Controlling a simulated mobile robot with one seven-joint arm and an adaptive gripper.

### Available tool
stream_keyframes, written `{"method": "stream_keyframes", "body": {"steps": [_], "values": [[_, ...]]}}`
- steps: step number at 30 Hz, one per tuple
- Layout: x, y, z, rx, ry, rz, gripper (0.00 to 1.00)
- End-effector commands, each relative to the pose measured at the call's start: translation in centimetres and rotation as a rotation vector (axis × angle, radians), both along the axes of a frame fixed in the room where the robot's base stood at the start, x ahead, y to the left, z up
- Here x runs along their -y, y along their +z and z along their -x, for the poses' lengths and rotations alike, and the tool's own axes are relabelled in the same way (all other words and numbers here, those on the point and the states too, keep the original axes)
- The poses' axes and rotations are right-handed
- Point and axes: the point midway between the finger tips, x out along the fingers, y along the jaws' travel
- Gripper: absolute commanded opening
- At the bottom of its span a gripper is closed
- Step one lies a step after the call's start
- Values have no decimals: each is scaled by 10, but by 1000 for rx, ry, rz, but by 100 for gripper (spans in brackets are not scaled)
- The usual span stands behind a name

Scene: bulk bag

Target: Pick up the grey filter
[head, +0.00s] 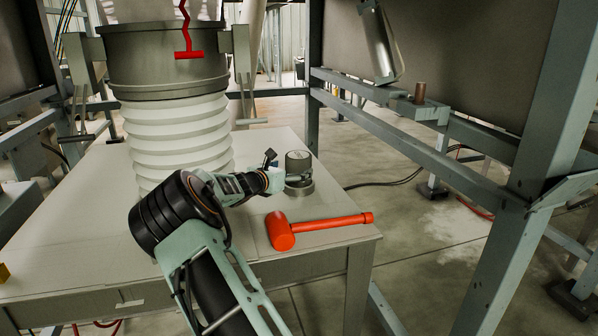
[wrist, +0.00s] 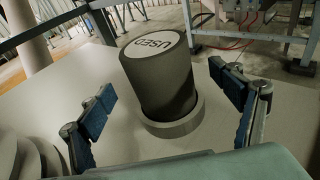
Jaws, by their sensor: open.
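The grey filter (wrist: 160,85) is a dark grey cylinder with a light round label on top reading "USED" in the wrist view. It stands in a low grey ring (wrist: 185,123) on the table. In the head view the filter (head: 298,161) is near the table's right edge, partly hidden by my gripper. My gripper (wrist: 172,98) is open, with one blue-padded finger to the left of the filter and one to the right. Neither finger visibly touches it. In the head view my gripper (head: 281,172) is just left of the filter.
A red mallet (head: 318,229) lies on the table (head: 90,245) in front of the filter. A white ribbed bellows (head: 178,140) under a grey collar stands behind my arm. A metal frame (head: 440,160) rises to the right. The table's left part is mostly clear.

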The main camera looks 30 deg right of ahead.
Motion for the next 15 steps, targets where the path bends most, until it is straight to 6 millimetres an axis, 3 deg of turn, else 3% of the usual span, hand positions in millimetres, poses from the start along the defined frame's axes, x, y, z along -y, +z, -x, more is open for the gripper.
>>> {"method": "stream_keyframes", "body": {"steps": [15], "values": [[41, -20, -25, 1, -2, -2, 85]]}}
